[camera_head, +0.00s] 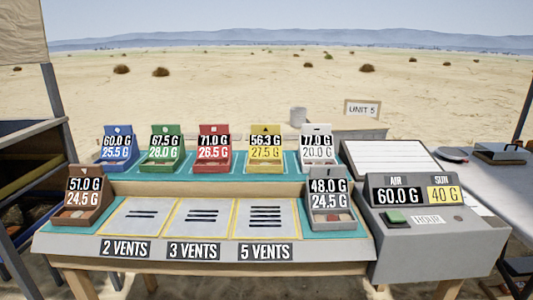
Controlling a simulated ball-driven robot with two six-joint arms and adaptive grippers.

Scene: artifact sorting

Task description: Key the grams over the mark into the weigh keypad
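A grey console (440,240) at the right has a display reading AIR 60.0 G (397,196) and SUN 40 G (444,195). A green button (394,216) sits on its front beside a small label that seems to read HOUR (428,219). I cannot make out a keypad with digit keys. Open boxes bear two weights each: blue (103,160) 60.0 and 25.5, green (151,160) 67.5 and 28.0, red (231,160) 71.0 and 26.5, yellow (282,163) 56.3 and 27.5, white (333,160) 77.0 and 20.0, brown (80,212) 51.0 and 24.5, grey (325,226) 48.0 and 24.5. Neither gripper shows.
Three pale mats labelled 2 VENTS (140,230), 3 VENTS (202,230) and 5 VENTS (266,230) lie empty on the table's front tier. A white ridged panel (388,157) stands behind the console. A side table (510,180) is at right, a dark shelf (25,165) at left.

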